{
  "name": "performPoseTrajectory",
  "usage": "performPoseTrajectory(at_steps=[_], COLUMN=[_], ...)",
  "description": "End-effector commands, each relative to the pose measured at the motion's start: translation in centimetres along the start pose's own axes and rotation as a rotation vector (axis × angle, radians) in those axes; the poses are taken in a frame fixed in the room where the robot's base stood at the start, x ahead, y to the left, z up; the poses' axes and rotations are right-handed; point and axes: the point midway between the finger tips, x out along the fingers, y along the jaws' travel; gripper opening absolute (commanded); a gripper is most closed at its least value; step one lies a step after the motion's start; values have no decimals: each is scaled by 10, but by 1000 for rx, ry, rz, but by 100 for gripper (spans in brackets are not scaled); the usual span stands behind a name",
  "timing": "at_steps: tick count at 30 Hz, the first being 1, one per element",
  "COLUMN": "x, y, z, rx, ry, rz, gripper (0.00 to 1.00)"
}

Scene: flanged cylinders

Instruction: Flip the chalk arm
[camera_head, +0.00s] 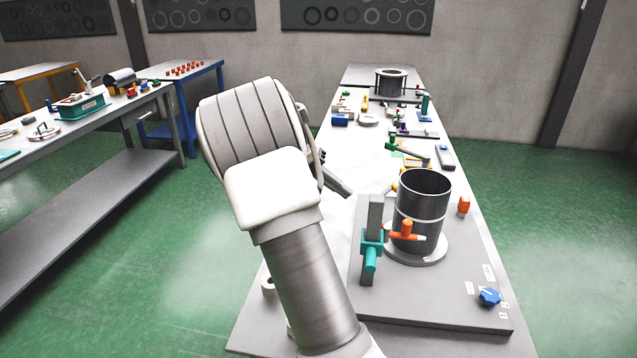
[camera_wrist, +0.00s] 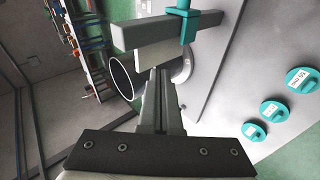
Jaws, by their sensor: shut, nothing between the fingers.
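No part clearly stands out as the chalk arm. A pale off-white flat piece (camera_wrist: 147,57) shows beside the grey bar in the wrist view; I cannot tell whether it is that arm. The grey bar (camera_wrist: 170,30) carries a teal lever (camera_wrist: 188,22); the teal lever also shows in the head view (camera_head: 371,250). The dark open-topped cylinder (camera_head: 420,205) stands on a round pale flange with an orange handle (camera_head: 407,231) at its front. My gripper (camera_wrist: 161,72) is shut and empty, its fingertips seen close to the pale piece. My arm hides much of the table in the head view.
A grey base plate (camera_head: 450,308) carries a blue knob (camera_head: 489,297) and an orange piece (camera_head: 464,205). Teal discs with white labels (camera_wrist: 301,79) lie at the right of the wrist view. Several small parts and another cylinder (camera_head: 391,82) stand farther back.

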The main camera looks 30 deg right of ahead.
Motion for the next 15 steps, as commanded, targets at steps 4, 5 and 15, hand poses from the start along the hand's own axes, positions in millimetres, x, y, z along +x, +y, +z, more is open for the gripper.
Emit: performPoseTrajectory(at_steps=[4, 5, 15], x=[-12, -14, -42], y=[10, 12, 27], z=[13, 16, 48], rx=[-22, -27, -85], ry=[-2, -3, 13], rz=[-79, -94, -264], gripper=[0, 0, 0])
